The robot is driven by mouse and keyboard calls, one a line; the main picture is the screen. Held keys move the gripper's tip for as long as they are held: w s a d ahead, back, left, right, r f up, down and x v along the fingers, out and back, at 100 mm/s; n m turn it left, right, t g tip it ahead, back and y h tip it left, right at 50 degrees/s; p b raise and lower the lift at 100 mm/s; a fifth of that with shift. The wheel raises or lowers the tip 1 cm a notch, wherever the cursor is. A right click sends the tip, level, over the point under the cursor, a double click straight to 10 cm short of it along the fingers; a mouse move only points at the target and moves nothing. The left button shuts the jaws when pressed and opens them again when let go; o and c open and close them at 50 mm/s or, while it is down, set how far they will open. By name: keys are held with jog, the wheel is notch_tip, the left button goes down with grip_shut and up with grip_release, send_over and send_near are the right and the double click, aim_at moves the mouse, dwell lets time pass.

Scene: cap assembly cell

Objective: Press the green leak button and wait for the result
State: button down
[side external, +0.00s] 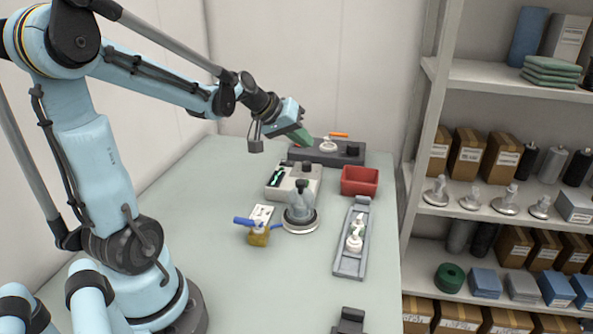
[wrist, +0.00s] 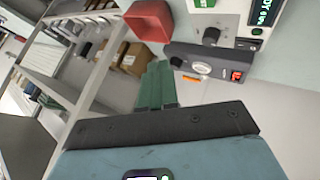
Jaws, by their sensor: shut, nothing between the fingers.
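My gripper (side external: 302,138) is shut and empty, with green fingers. It is raised above the back of the table, close to the dark console (side external: 349,158) in the side view. In the wrist view its fingers (wrist: 155,85) point toward the gap between the red bin and the console. A pale tester box (side external: 309,175) with a dark display stands in front of the console. In the wrist view, the display (wrist: 263,13) shows green characters too small to read. A green patch (wrist: 204,3) at the top edge may be the green button; it is cut off.
The console carries a white round part (wrist: 202,67), a black knob and a red-lit panel (wrist: 237,75). A red bin (side external: 360,181) stands to the right. A round-based fixture (side external: 300,225), blue-handled item (side external: 258,236) and grey tray (side external: 345,268) stand nearer. Shelves (side external: 480,75) line the right.

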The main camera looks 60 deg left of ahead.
jog(key=shift+w+a+n, duration=0.2)
jog(key=shift+a+n, duration=0.1)
jog(key=shift+a, duration=0.55)
jog(key=shift+f, duration=0.15)
jog(key=shift+f, duration=4.3)
jog(key=shift+f, duration=0.1)
jog(key=shift+f, duration=0.35)
jog(key=shift+f, duration=0.4)
jog(key=shift+r, duration=0.85)
